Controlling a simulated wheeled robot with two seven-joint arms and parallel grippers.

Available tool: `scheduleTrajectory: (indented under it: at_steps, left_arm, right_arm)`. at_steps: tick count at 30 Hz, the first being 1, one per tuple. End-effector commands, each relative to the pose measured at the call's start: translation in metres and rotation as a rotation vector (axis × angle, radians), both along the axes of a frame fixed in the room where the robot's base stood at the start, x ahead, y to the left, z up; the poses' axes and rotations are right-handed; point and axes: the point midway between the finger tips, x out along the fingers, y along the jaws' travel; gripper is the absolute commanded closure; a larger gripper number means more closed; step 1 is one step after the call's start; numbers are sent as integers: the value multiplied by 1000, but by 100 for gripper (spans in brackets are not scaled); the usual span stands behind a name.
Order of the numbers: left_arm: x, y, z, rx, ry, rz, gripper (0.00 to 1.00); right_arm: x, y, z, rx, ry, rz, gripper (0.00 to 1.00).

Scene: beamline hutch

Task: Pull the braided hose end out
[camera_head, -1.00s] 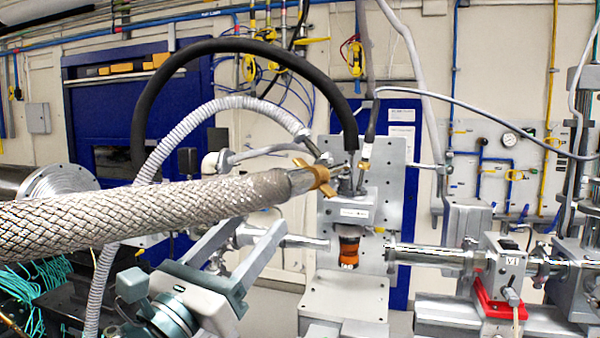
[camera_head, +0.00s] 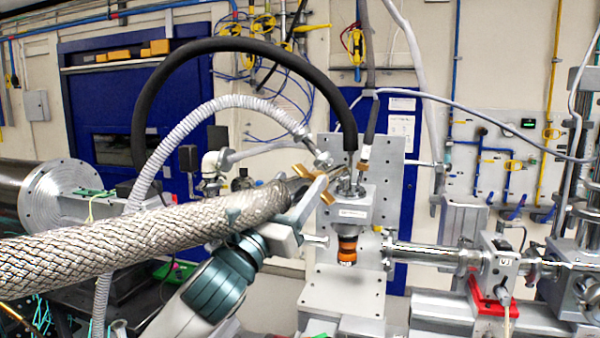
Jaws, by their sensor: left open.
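The braided hose (camera_head: 130,240) comes in thick from the left edge and slopes up to the right. Its far end has a brass winged fitting (camera_head: 314,190), close to the grey metal head (camera_head: 350,208) on the upright plate; whether it is seated there is hard to tell. My left gripper (camera_head: 284,203) is open at the hose's far end, just left of the brass fitting. One pale finger shows in front, beside the fitting. The hose hides part of the gripper, and I cannot tell whether the fingers touch it. My right gripper is out of view.
A black hose (camera_head: 150,110) and a grey corrugated hose (camera_head: 180,130) arch above the braided hose. A steel beam pipe (camera_head: 430,257) runs right, past a valve block with a red base (camera_head: 492,300). The upright plate (camera_head: 390,175) stands behind the head.

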Motion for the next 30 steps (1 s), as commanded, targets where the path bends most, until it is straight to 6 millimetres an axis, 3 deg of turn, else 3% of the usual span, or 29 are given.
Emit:
scheduleTrajectory:
  at_steps: [6, 16, 21, 30]
  left_arm:
    - [13, -8, 7, 0, 0, 0, 40]
    - [14, -9, 7, 0, -1, -1, 40]
    - [14, -8, 7, 0, 0, -1, 74]
    - [6, -2, 9, 3, -3, 2, 74]
  right_arm:
    - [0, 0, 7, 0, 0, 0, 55]
    - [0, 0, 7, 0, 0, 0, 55]
    - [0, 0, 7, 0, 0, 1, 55]
    - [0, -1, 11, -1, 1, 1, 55]
